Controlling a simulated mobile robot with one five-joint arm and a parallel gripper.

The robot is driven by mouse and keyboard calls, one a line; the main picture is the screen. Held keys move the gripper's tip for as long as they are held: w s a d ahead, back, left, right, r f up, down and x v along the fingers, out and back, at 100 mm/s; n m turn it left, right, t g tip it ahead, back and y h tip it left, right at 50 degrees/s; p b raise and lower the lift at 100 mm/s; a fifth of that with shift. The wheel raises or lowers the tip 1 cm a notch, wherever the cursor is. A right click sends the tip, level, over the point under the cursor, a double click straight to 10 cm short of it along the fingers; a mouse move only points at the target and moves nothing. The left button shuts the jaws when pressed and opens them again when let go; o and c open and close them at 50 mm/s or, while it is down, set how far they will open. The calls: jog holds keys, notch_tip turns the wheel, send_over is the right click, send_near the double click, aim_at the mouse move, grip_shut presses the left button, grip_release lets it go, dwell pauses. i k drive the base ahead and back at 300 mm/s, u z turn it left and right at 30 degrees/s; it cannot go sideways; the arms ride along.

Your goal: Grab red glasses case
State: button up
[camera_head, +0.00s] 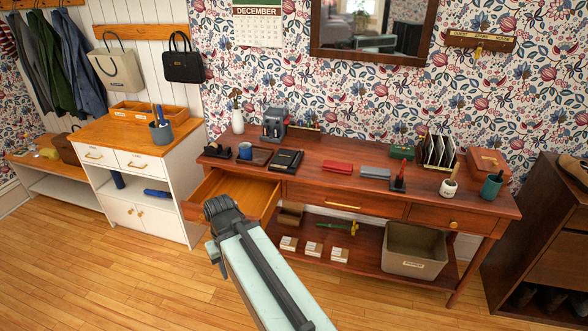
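The red glasses case (337,168) is a flat red oblong lying on the top of the long reddish-brown console table (314,152). A similar flat grey case (375,173) lies just to its right, apart from it. My arm rises from the bottom of the picture and ends in front of the table's open left drawer, well short of the red case. I make out no gripper fingers.
The open drawer (250,192) juts out at the table's left. A black notebook or tray (287,160) lies left of the red case, and a dark pen stand (398,182) stands to the right. A beige bin (414,251) sits on the lower shelf. Wooden floor is clear at left.

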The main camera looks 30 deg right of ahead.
aim_at(332, 167)
jog(key=u, duration=0.2)
jog(key=i, duration=1)
jog(key=z, duration=0.1)
